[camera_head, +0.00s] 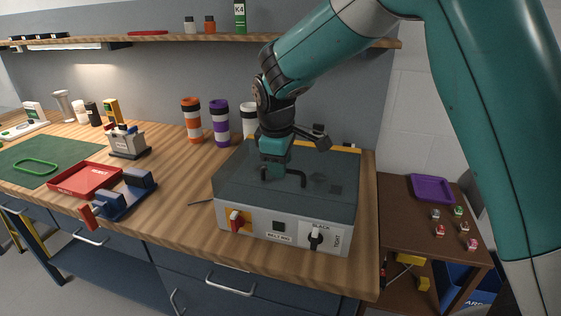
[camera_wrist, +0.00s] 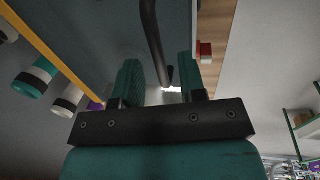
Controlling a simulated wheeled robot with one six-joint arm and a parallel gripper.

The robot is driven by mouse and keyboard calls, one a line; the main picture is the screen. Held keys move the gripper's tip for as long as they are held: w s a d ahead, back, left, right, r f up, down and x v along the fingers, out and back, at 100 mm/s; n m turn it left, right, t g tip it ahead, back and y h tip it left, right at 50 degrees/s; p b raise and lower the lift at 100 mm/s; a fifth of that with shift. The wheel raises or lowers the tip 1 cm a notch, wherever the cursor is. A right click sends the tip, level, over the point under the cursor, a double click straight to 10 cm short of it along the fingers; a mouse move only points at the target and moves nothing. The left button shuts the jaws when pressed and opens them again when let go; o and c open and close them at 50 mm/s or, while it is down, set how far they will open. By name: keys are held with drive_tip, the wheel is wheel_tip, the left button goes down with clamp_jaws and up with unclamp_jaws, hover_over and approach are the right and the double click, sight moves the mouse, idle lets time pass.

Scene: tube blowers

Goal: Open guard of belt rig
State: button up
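The belt rig (camera_head: 285,232) is a grey box on the bench, with a red knob on a yellow plate (camera_head: 238,221) and a black knob (camera_head: 315,238) marked SLACK and TIGHT on its front. Its see-through teal guard (camera_head: 240,180) lies down over the top. A dark bent handle (camera_head: 300,179) stands on the guard. My gripper (camera_head: 276,172) points down over the guard at the handle. In the wrist view my gripper (camera_wrist: 161,72) has its fingers apart, with the dark handle bar (camera_wrist: 153,38) between them. I cannot tell whether either finger touches it.
Orange, purple and white banded cups (camera_head: 220,123) stand behind the rig to the left. A red tray (camera_head: 86,180) and a blue fixture (camera_head: 128,195) lie left of it. A shelf (camera_head: 150,40) runs above. A brown side table (camera_head: 410,215) stands at the right.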

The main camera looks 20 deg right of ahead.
drive_tip(key=shift+f, duration=0.3)
